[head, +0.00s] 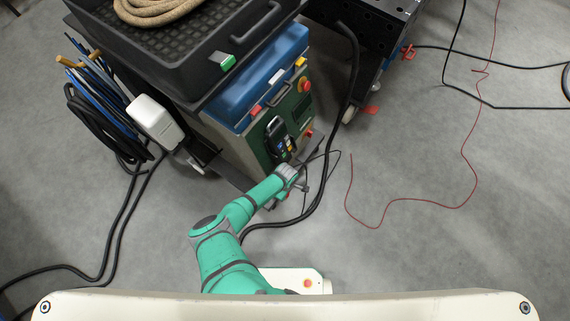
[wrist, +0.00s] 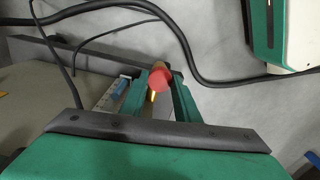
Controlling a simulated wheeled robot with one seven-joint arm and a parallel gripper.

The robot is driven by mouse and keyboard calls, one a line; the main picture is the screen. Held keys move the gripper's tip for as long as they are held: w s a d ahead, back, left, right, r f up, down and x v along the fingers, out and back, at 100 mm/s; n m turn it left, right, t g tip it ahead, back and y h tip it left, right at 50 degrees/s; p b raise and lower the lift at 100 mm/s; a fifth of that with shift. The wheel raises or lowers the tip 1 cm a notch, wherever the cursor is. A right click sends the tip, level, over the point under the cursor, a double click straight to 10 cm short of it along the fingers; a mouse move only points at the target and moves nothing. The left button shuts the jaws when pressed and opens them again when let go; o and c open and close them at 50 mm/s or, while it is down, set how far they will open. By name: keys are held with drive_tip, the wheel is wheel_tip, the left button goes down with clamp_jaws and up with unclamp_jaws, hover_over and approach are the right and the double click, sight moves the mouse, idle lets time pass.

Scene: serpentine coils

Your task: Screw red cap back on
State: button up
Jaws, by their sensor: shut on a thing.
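The red cap (wrist: 160,79) shows in the wrist view between the two green fingers of my gripper (wrist: 160,84). My gripper is shut on it. In the head view my gripper (head: 299,180) is low by the front of the green-panelled machine (head: 262,128). The cap is too small to make out there.
Thick black hoses (head: 325,190) run on the floor beside the machine and cross the wrist view (wrist: 180,42). A black cart (head: 372,22) stands at the back.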

drive_tip(key=shift+f, duration=0.15)
drive_tip(key=shift+f, duration=0.6)
drive_tip(key=shift+f, duration=0.75)
idle(0.3)
drive_tip(key=shift+a+m, duration=0.15)
drive_tip(key=shift+m, duration=1.45)
drive_tip(key=shift+m, duration=1.6)
